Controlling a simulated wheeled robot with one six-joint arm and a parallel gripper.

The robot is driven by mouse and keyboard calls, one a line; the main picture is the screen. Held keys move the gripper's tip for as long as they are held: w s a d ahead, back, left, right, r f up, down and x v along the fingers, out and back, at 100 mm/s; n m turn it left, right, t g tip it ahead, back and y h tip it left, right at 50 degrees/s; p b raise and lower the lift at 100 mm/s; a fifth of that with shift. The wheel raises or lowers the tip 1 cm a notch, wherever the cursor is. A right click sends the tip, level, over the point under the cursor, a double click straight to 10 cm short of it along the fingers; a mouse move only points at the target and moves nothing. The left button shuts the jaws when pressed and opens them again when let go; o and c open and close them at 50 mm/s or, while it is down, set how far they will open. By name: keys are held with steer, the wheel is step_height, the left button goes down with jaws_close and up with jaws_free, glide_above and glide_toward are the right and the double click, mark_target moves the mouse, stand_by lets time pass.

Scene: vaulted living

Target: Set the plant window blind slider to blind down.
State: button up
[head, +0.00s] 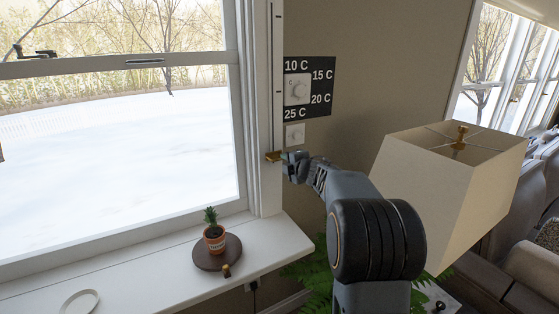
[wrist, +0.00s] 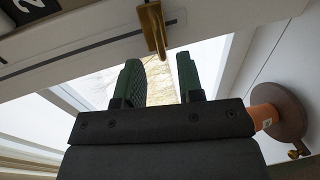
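The blind slider is a small brass knob (head: 273,156) low on a narrow vertical track (head: 273,60) in the white window frame. The track has short tick marks along it. My gripper (head: 287,160) is just right of the knob in the head view. In the wrist view my gripper (wrist: 160,64) is open, its two dark green fingers apart with nothing between them. The brass knob (wrist: 153,28) is just beyond the fingertips, in line with the gap. Whether a fingertip touches it I cannot tell.
A dial (head: 298,90) on a black temperature plate and a white switch (head: 295,134) are on the wall above my gripper. A small potted plant (head: 214,235) stands on a round brown base on the sill (head: 160,275). A lampshade (head: 440,190) is at right.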

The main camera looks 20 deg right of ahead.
steer(key=shift+p+x, duration=0.35)
steer(key=shift+x, duration=2.65)
jaws_close()
